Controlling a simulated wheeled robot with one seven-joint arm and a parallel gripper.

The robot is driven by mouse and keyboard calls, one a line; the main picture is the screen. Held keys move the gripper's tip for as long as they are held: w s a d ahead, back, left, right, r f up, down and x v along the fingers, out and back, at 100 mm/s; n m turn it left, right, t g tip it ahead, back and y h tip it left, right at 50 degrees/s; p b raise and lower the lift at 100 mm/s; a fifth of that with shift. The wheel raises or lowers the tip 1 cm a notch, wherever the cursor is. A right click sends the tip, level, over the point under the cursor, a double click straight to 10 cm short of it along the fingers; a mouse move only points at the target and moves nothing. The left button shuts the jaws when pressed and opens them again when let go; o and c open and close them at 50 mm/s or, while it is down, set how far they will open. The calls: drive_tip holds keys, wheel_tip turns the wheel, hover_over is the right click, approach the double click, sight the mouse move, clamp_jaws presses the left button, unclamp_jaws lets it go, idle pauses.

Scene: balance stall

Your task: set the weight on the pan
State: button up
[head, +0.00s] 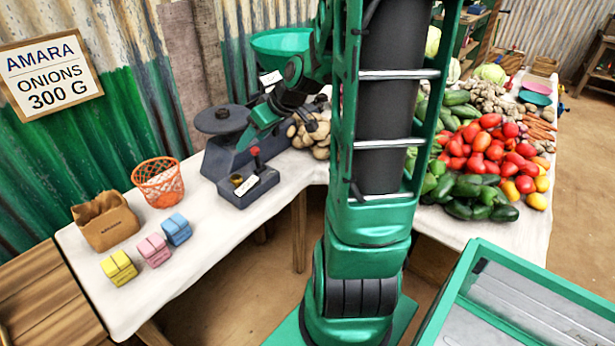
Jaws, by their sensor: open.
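A dark grey balance scale (218,158) stands on the white-topped table. Its flat round dark pan (221,116) is at the left, and a green bowl (281,44) is at the back right, partly behind my arm. A low dark block (262,184) with a white label stands in front of the scale. A small brass weight (237,180) sits at its left end, and a red-topped knob (255,152) rises from it. My gripper (246,140) is open above the block, right of the round pan. Nothing shows in its jaws. My wrist hides part of the scale.
An orange wire basket (158,182), a brown paper bag (105,220) and yellow (119,267), pink (153,250) and blue (177,229) packs stand left. Pale bulbs (312,137) lie behind my arm. Vegetables (492,150) cover the right table. A sign (50,73) reads "AMARA ONIONS 300 G".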

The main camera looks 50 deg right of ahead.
drive_tip(key=s+a+m+g, duration=0.2)
drive_tip(key=s+m+g, duration=0.1)
drive_tip(key=s, duration=1)
drive_tip(key=s+a+r+m+g+h, duration=0.1)
drive_tip(key=s+a+m+g, duration=0.2)
drive_tip(key=s, duration=1)
drive_tip(key=shift+s+a+m+g, duration=0.15)
drive_tip(key=shift+s+m+g, duration=0.05)
drive_tip(key=shift+m+g, duration=0.55)
drive_tip(key=shift+r, duration=0.1)
